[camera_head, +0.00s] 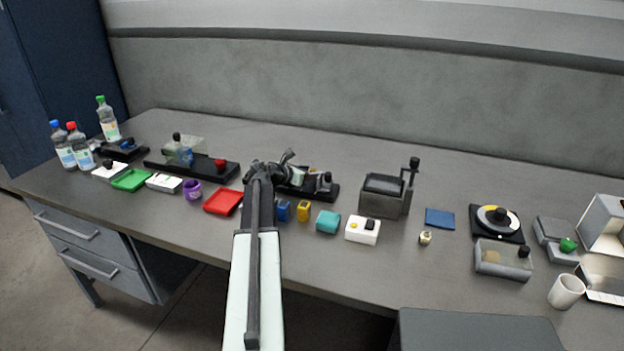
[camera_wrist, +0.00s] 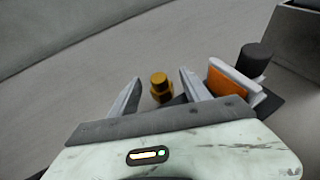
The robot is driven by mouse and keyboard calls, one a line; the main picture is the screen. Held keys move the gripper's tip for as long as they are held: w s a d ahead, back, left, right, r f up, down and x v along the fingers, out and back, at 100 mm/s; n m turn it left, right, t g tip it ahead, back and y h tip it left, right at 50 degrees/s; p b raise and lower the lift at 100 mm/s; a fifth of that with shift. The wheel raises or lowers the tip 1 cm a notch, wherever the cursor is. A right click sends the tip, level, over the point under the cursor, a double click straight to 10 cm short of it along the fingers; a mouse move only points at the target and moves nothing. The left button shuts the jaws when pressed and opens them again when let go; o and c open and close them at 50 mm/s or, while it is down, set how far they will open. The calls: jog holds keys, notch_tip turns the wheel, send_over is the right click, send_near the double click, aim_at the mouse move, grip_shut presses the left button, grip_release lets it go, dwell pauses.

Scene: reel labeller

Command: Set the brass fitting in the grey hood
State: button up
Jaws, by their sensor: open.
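My gripper (camera_head: 275,165) reaches over the dark-based device (camera_head: 328,192) in the middle of the bench. In the wrist view my gripper (camera_wrist: 155,90) is open, its two fingers apart. A brass-coloured fitting with a round top and wider collar (camera_wrist: 160,86) shows between and just beyond the fingertips. I cannot tell whether the fingers touch it. In the head view my gripper seems to hide it. A pale grey hood-like housing with an open front (camera_head: 606,222) stands at the far right; I cannot tell for sure that it is the grey hood.
An orange and white block (camera_wrist: 228,80) and a black knob (camera_wrist: 254,58) stand close to the right finger. A grey box with a lever (camera_head: 384,198) is right of my gripper. A small pale brass-coloured piece (camera_head: 425,238) lies farther right. A white mug (camera_head: 565,291) stands near the front edge.

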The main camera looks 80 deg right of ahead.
grip_shut()
notch_tip(320, 180, up, 10)
jog(key=p, duration=1)
jog(key=shift+r, duration=0.15)
